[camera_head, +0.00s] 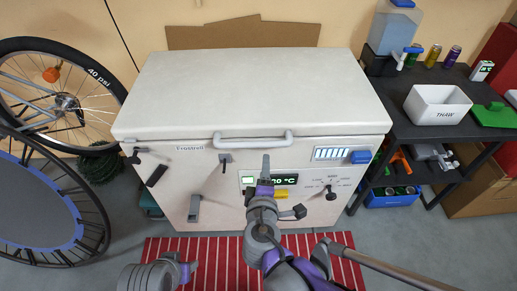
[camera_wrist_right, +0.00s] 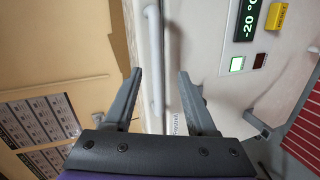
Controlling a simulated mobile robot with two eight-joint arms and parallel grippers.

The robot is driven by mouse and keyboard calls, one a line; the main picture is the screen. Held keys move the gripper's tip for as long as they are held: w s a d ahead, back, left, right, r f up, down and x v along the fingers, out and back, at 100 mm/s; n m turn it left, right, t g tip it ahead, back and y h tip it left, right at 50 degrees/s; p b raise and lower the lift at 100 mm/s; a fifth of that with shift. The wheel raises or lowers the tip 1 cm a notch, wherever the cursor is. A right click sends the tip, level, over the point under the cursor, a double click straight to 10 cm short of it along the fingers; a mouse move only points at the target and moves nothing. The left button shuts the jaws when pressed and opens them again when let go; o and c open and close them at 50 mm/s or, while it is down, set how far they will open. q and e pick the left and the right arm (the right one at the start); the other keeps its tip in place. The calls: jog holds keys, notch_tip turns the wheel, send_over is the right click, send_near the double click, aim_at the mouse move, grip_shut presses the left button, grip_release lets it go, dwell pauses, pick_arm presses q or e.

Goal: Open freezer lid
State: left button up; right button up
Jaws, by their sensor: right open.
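The white chest freezer (camera_head: 215,185) stands ahead with its lid (camera_head: 250,85) shut flat. A pale bar handle (camera_head: 240,143) runs along the middle of the lid's front edge. My right gripper (camera_head: 266,165) is open just in front of the freezer, by the right half of the handle. In the right wrist view the handle (camera_wrist_right: 153,50) shows between and beyond the two spread fingers of the right gripper (camera_wrist_right: 157,75), with no clear contact. Part of my left gripper (camera_head: 188,272) shows at the bottom; its jaws cannot be made out.
A black shelf table (camera_head: 408,118) with a white THAW bin (camera_head: 437,117) stands at right. A bicycle wheel (camera_head: 60,95) and a round trampoline-like disc (camera_head: 38,210) are at left. A red striped mat (camera_head: 215,262) lies in front. Cardboard (camera_head: 240,33) leans behind the lid.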

aim_at(250, 146)
jog(key=w+a+f+b, duration=0.1)
jog(key=w, duration=0.3)
jog(key=w+a+n+b, duration=0.1)
jog(key=w, duration=0.3)
jog(key=w+a+f+n+t+y+b, duration=0.1)
jog(key=w, duration=0.2)
jog(key=shift+w+a+f, duration=0.35)
jog(key=shift+w, duration=0.05)
pick_arm(q)
jog(key=x, duration=0.3)
jog(key=s+x, duration=0.1)
jog(key=x, duration=0.1)
jog(key=shift+d+f, duration=0.15)
jog(key=shift+d, duration=0.1)
pick_arm(e)
grip_shut()
